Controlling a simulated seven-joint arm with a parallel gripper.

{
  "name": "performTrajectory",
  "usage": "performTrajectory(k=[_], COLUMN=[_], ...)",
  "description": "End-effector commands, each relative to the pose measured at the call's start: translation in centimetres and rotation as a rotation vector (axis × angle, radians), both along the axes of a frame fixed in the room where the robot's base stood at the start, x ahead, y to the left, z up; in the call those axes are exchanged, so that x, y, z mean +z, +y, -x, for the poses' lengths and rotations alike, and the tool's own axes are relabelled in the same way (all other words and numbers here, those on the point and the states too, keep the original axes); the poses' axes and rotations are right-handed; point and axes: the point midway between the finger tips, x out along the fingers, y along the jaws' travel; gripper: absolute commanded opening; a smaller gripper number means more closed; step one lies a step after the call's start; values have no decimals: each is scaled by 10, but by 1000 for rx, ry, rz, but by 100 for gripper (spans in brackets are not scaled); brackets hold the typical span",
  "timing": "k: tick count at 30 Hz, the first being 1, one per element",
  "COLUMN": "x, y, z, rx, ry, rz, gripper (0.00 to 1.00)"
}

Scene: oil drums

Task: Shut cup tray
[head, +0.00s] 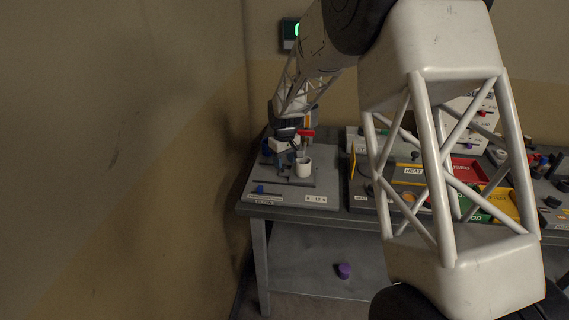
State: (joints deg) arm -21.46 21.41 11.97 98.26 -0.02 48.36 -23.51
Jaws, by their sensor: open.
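A white cup (303,168) stands upright on a small dark plate on the grey panel (330,195) at the table's left end. That plate looks like the cup tray; whether it is pulled out or in I cannot tell. My gripper (291,150) is small in the view, just above and left of the cup, pointing down. Its fingers are partly dark and hard to separate; no object shows between them. The parts behind the cup are partly hidden by my gripper.
A red part (306,133) and a white block with a blue piece stand behind the cup. A blue knob (260,189) sits at the panel's front left. Coloured bins (465,170) lie to the right, partly behind my arm. A purple object (344,270) lies below the tabletop. A wall stands close at left.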

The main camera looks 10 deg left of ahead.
Motion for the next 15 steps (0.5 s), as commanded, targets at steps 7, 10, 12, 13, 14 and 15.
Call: performTrajectory(k=[7, 10, 12, 13, 14, 15], x=[33, 45, 52, 54, 57, 59], y=[0, 0, -1, -1, -1, -1], z=[0, 0, 0, 0, 0, 0], rx=[0, 0, 0, -1, -1, -1], ry=[-2, -2, -1, -1, 0, 0], rz=[-1, -1, 0, 0, 0, 0], gripper=[50, 50, 50, 50, 50, 50])
